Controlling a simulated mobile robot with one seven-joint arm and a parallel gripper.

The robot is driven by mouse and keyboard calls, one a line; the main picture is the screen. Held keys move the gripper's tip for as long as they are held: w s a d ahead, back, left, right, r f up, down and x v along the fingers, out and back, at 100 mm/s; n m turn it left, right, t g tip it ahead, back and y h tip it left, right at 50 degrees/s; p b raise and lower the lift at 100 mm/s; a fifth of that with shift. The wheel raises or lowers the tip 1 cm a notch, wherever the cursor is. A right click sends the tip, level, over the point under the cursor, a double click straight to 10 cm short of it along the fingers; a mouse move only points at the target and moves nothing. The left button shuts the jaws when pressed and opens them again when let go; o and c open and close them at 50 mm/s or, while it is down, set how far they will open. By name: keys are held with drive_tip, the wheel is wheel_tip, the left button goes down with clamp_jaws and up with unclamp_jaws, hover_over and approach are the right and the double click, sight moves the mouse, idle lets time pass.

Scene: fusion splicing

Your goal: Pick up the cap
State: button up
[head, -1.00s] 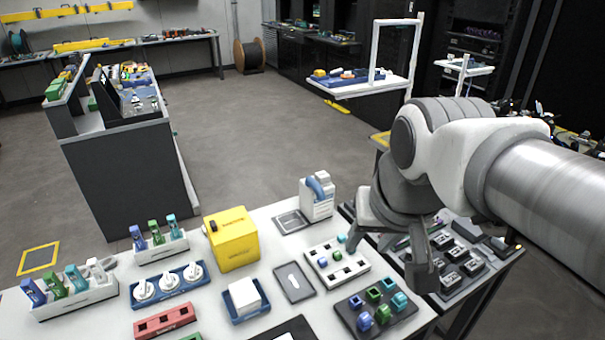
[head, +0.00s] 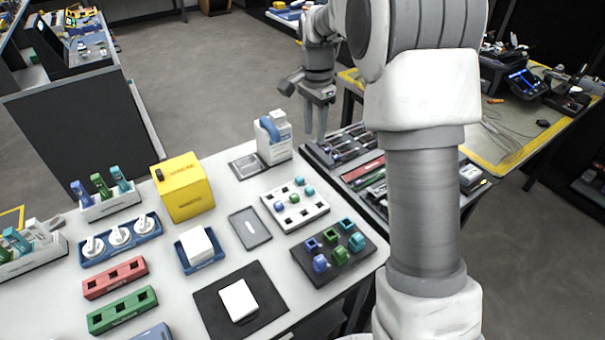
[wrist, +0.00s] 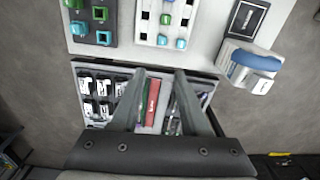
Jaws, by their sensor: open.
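No single piece is marked as the cap. Small blue, green and teal cap-like pieces sit in a white holder (head: 309,213) and on a dark block (head: 325,268) on the white table. In the wrist view the white holder (wrist: 152,28) and dark block (wrist: 82,36) show along the top edge. My gripper (head: 315,137) hangs over the dark tool tray beyond the table's right edge, apart from the pieces. In the wrist view my gripper (wrist: 160,74) is open and empty, its fingers over a red strip (wrist: 152,92) in that tray.
The dark tray (head: 318,158) holds several tools. A white dispenser bottle (head: 277,147) with a blue part stands near the table's back corner. A yellow box (head: 183,188), grey tray (head: 250,228) and black mat (head: 215,312) are on the table. My arm covers the right side.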

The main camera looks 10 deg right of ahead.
wheel_tip(320, 180, down, 2)
drive_tip(key=w, duration=0.1)
drive_tip(key=b, duration=0.2)
hover_over(311, 188)
drive_tip(key=shift+m, duration=0.4)
wheel_tip(311, 188, down, 12)
drive_tip(key=shift+w+d+f, duration=0.15)
drive_tip(key=shift+f, duration=2.75)
drive_tip(key=shift+a, duration=0.2)
drive_tip(key=shift+c, duration=0.3)
clamp_jaws()
